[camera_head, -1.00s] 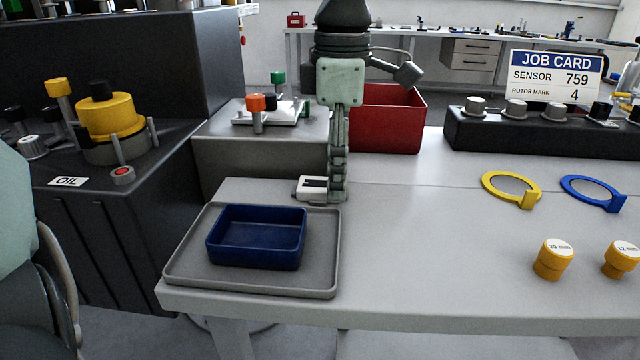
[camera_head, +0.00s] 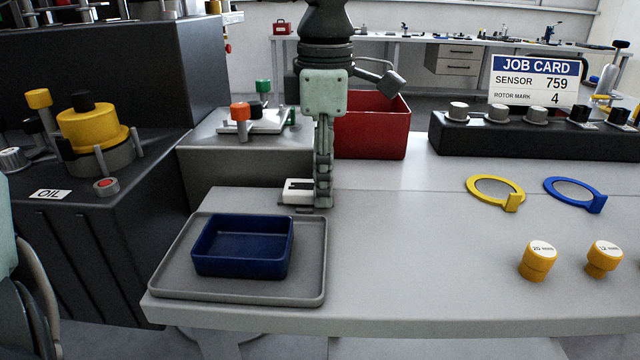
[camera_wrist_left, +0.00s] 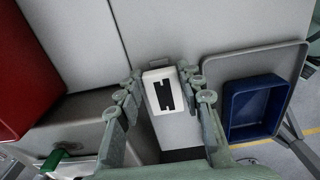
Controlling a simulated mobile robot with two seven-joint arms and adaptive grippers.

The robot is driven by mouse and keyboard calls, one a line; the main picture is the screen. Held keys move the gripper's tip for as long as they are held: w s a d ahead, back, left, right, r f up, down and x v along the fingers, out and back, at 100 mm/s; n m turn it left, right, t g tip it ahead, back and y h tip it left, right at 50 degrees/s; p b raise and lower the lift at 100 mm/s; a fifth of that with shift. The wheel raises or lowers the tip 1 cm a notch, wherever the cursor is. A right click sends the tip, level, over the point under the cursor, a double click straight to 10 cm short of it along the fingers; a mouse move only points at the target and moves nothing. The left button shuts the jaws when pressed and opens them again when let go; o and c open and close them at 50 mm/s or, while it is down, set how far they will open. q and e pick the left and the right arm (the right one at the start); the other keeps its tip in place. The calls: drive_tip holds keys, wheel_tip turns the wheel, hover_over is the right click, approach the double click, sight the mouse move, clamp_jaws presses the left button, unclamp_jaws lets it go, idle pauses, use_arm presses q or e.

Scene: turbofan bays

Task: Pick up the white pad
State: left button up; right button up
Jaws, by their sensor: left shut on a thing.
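My right gripper is not in view.
A blue bin (camera_head: 240,262) stands on a grey tray (camera_head: 310,282) in front of the pad. A red bin (camera_head: 372,135) is behind the gripper. Yellow (camera_head: 482,203) and blue (camera_head: 556,197) rings and yellow-sided plugs (camera_head: 536,265) lie right. The middle table is clear.

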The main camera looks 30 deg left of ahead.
use_arm(q)
wheel_tip(320, 180, up, 7)
drive_tip(key=shift+f, duration=0.1)
wheel_tip(320, 180, up, 10)
drive_tip(key=shift+r, duration=0.25)
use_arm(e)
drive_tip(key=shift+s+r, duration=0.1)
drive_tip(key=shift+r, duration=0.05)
use_arm(q)
drive_tip(key=shift+s, duration=0.1)
